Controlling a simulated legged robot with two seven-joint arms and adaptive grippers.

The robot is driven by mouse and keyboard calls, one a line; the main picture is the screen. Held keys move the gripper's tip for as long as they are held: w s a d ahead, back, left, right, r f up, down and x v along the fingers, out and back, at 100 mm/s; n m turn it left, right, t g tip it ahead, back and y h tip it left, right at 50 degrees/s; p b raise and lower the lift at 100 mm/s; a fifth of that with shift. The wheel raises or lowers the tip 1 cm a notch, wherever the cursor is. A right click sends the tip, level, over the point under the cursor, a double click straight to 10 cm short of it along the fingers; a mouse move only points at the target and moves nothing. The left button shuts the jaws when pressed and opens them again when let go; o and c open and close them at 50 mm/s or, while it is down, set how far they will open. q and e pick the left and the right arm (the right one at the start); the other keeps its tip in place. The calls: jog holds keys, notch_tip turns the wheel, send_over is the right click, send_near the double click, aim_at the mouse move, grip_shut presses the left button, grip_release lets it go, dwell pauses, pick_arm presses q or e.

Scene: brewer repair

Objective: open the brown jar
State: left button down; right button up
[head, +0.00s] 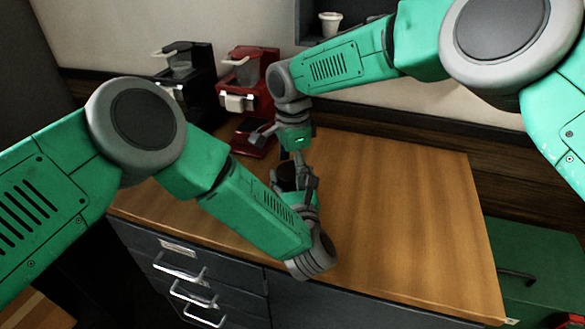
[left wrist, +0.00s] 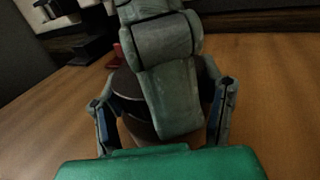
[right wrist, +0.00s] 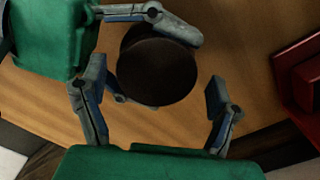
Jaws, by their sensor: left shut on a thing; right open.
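The brown jar (right wrist: 157,70) stands on the wooden counter, its dark round lid seen from above in the right wrist view. In the head view it is mostly hidden, with a dark part (head: 286,171) showing between the arms. My left gripper (head: 304,184) is shut on the jar; its fingers (left wrist: 165,95) lie on both sides of the body in the left wrist view. My right gripper (right wrist: 148,92) is open above the jar, its fingers spread wider than the lid. Its hand covers much of the jar in the left wrist view.
A red brewer (head: 262,75) and a black brewer (head: 188,65) stand at the back left of the counter (head: 410,220). A white cup (head: 330,24) sits on a shelf. A green box (head: 535,260) is at the right. The counter's right side is clear.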

notch_tip(320, 180, up, 4)
jog(key=shift+r, duration=0.25)
jog(key=shift+c, duration=0.2)
notch_tip(320, 180, up, 2)
jog(key=shift+m, duration=0.9)
jog(key=shift+s+r+m, duration=0.1)
jog(key=shift+r+m, duration=0.35)
jog(key=shift+m, duration=0.25)
notch_tip(320, 180, down, 8)
jog(key=shift+r, duration=0.15)
jog(key=c, duration=1.2)
jog(key=shift+d+n, duration=0.1)
jog(key=shift+n, duration=1.6)
jog(key=shift+c, duration=0.2)
